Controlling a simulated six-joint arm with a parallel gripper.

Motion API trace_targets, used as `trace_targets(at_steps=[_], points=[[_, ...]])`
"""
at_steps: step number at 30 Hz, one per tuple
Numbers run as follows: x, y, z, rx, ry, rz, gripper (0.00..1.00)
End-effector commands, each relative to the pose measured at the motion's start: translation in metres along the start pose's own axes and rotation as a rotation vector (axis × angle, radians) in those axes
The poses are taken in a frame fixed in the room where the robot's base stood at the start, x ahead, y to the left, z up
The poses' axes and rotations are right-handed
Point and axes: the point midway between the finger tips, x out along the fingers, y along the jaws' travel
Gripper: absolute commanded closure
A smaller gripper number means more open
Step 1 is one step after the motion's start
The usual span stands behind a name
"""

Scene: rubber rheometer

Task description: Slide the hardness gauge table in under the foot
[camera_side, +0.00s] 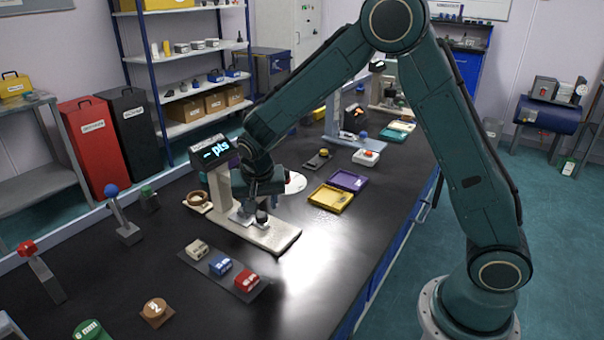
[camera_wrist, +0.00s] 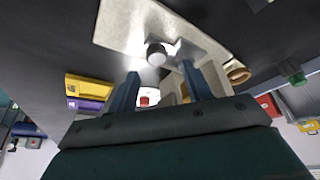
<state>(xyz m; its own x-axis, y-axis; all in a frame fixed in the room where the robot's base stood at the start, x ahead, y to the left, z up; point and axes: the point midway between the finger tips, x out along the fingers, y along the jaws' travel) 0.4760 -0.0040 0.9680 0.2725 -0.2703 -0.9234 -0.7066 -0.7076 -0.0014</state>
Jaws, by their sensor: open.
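The hardness gauge (camera_side: 218,176) stands on the black bench with a lit display on its column. Its cream base (camera_side: 278,238) reaches toward the front right; the base also shows in the wrist view (camera_wrist: 128,22). A dark round knob (camera_side: 262,216) stands upright on the base, seemingly part of the sliding table; it shows in the wrist view (camera_wrist: 156,55) just beyond my fingertips. My gripper (camera_side: 254,204) is low over the base, pointing down. Its two blue fingers (camera_wrist: 160,75) are apart, with nothing clearly held. My wrist hides the gauge's foot.
A rack of beige, blue and red blocks (camera_side: 219,268) lies in front of the gauge. A wooden ring bowl (camera_side: 197,199) is at its left. Yellow (camera_side: 330,198) and purple (camera_side: 348,180) trays lie to the right. The bench at front right is clear.

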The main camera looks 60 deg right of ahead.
Motion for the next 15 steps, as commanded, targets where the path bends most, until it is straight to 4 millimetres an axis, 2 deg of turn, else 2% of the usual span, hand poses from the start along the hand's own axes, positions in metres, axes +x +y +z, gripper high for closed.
trace_targets(at_steps=[9,15], points=[[-0.055,-0.001,-0.001,0.000,0.004,-0.005,0.50],[-0.081,-0.001,-0.001,0.000,0.003,-0.004,0.50]])
